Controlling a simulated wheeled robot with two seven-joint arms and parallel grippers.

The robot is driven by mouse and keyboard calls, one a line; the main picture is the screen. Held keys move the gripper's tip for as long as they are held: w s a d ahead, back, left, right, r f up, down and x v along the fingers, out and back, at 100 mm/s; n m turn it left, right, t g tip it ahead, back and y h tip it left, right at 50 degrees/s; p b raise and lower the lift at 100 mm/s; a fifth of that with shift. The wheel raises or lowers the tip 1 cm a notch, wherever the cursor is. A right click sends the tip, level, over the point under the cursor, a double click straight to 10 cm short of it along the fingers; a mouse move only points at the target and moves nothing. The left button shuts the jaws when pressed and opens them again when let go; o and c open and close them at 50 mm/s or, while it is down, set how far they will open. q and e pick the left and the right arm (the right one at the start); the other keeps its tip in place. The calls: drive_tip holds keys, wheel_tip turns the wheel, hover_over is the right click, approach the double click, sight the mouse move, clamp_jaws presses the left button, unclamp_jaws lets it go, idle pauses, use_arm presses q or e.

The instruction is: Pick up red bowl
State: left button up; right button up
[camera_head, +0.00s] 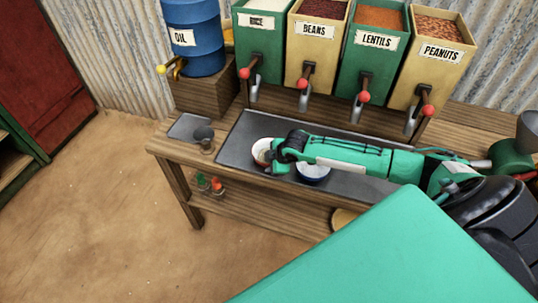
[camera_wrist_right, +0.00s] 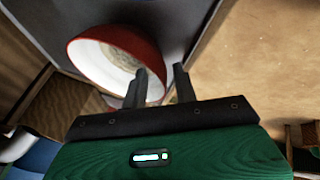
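The red bowl (camera_head: 258,153), white inside, stands on the dark mat of the bench in the head view. My right gripper (camera_head: 275,155) is at its right side and hides part of it. In the right wrist view the red bowl (camera_wrist_right: 115,42) fills the upper left. The fingers of the right gripper (camera_wrist_right: 161,72) are apart there, one overlapping the bowl and the other beyond its outer wall, with the bowl's edge between them in the picture. Whether either finger touches the bowl cannot be told. My left gripper is not in view.
A blue bowl (camera_head: 313,175) stands just right of the red bowl, partly under my right arm. A dark scoop-like cup (camera_head: 204,137) is at left. Dispensers with red-knobbed levers (camera_head: 364,97) and a blue oil drum (camera_head: 192,38) line the back. Small bottles (camera_head: 217,187) sit on the lower shelf.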

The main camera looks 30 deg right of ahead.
drive_tip(key=shift+c, duration=0.4)
clamp_jaws()
